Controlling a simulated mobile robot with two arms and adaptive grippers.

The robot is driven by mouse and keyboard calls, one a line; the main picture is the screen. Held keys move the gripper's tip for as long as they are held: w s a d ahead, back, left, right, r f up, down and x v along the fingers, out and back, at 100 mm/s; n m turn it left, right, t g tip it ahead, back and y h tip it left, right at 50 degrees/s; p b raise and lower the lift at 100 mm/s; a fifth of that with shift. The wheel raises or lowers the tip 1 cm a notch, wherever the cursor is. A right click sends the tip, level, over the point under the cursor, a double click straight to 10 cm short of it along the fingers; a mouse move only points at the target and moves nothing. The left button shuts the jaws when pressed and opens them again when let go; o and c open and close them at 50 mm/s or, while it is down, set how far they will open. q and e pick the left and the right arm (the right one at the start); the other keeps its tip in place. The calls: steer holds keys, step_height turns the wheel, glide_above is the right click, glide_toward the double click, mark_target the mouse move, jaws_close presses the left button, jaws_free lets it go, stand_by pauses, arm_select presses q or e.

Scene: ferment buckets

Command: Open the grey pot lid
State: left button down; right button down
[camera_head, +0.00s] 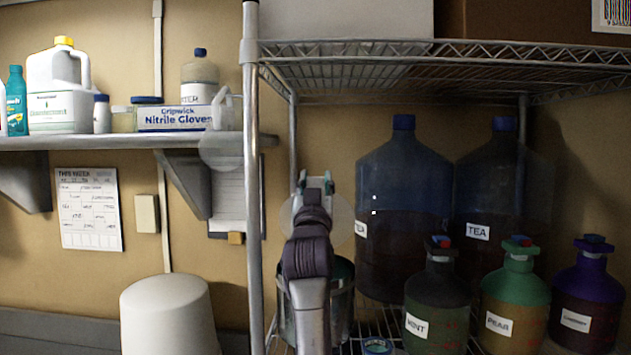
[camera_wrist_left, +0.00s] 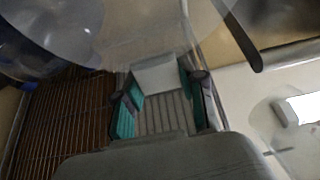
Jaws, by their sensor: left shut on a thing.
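The grey pot (camera_head: 341,312) stands on the wire rack's lower shelf, largely hidden behind my left arm. My left gripper (camera_head: 315,184) is above the pot, its teal fingertips pointing away from the head camera. In the left wrist view, my left gripper (camera_wrist_left: 160,98) is shut on a pale grey block-like knob (camera_wrist_left: 158,74). A see-through round disc, the pot lid (camera_head: 343,222), shows around the gripper in the head view. It appears tilted and above the pot; the exact gap is hidden by my arm. My right gripper is in neither view.
A rack post (camera_head: 252,200) stands close left of the arm. Large blue bottles (camera_head: 404,180) and smaller labelled jugs (camera_head: 436,310) stand to the right. The upper wire shelf (camera_head: 400,62) is overhead. A white bin-like object (camera_head: 167,312) is at lower left.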

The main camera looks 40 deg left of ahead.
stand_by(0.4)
arm_select(q)
steer(key=c, duration=0.6)
jaws_free()
steer(key=shift+c, duration=0.2)
steer(key=v, duration=1.2)
steer(key=shift+s+f, duration=0.1)
